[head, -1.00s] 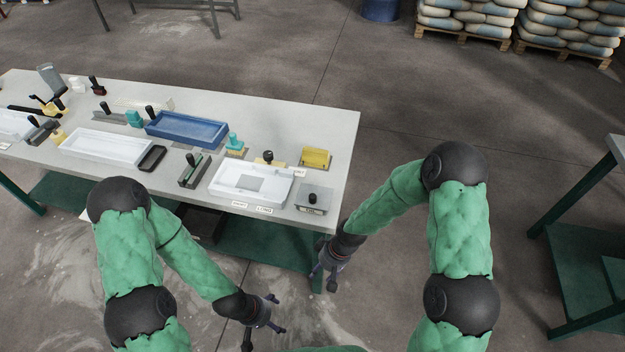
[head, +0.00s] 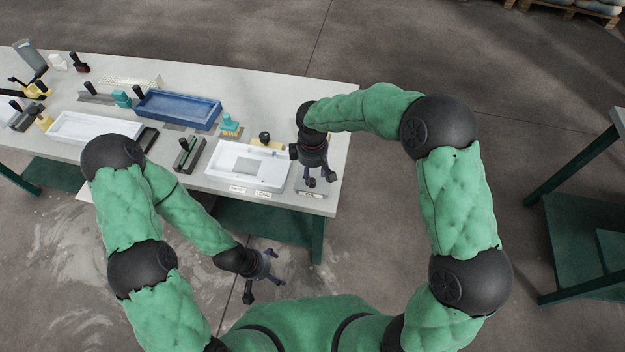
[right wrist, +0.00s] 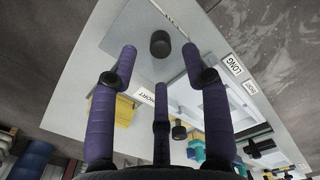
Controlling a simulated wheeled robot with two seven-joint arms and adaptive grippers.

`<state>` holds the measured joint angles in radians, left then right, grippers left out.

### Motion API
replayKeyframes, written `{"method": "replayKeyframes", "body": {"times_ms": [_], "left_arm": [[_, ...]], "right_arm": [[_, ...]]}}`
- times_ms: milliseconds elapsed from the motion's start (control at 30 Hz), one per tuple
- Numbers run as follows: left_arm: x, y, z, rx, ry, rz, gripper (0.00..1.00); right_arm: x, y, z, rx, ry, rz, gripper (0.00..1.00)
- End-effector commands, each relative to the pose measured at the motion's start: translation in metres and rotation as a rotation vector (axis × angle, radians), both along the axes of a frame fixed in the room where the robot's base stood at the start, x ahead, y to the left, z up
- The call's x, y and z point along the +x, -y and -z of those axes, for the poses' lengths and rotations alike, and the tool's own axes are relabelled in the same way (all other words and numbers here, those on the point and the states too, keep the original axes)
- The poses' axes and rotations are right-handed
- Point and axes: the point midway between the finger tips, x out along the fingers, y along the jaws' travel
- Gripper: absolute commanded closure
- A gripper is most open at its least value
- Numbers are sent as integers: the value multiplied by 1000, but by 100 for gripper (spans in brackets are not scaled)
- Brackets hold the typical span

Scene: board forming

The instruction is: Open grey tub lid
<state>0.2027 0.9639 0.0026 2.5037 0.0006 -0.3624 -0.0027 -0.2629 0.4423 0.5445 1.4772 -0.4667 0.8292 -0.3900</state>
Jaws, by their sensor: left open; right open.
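The grey tub lid (right wrist: 135,38) is a flat square with a black round knob (right wrist: 159,43), seen in the right wrist view. In the head view the grey tub (head: 304,187) is at the table's front right corner, mostly hidden by my right gripper (head: 320,178). This gripper is open above the lid, fingers pointing down. In the right wrist view my right gripper (right wrist: 160,65) has its fingertips spread near the knob, and I see no contact. My left gripper (head: 266,277) is open and empty, in front of the table and away from the tub.
A white tray (head: 220,176) stands left of the tub on the table (head: 345,105), with a blue tray (head: 180,108) behind it. A yellow block-like thing (right wrist: 124,110) lies near the tub. Labels (right wrist: 233,64) mark the front edge.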

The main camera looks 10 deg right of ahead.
Motion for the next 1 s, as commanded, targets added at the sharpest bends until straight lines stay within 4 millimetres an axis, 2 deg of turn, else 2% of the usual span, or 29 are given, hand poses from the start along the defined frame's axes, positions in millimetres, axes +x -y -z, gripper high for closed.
{"method": "replayKeyframes", "body": {"times_ms": [100, 300, 467, 733, 767, 900, 1000], "left_arm": [[0, 0, 3, 0, 0, 0, 12], [0, 0, 6, 0, 1, 0, 12], [0, 0, 7, 0, 1, 0, 12], [0, 0, 7, 0, 1, 0, 12], [0, 0, 7, 0, 1, 0, 12], [0, 0, 7, 0, 1, 0, 12], [0, 0, 7, 0, 1, 0, 12]], "right_arm": [[-1, 0, 23, 0, -4, 1, 52], [0, 0, 45, 0, -1, 1, 52], [0, 0, 53, 1, 1, 1, 52], [0, 0, 54, 1, 1, 2, 52], [0, 0, 54, 1, 1, 2, 57], [0, 0, 54, 1, 1, 2, 97], [0, 0, 54, 1, -1, 2, 100]]}}
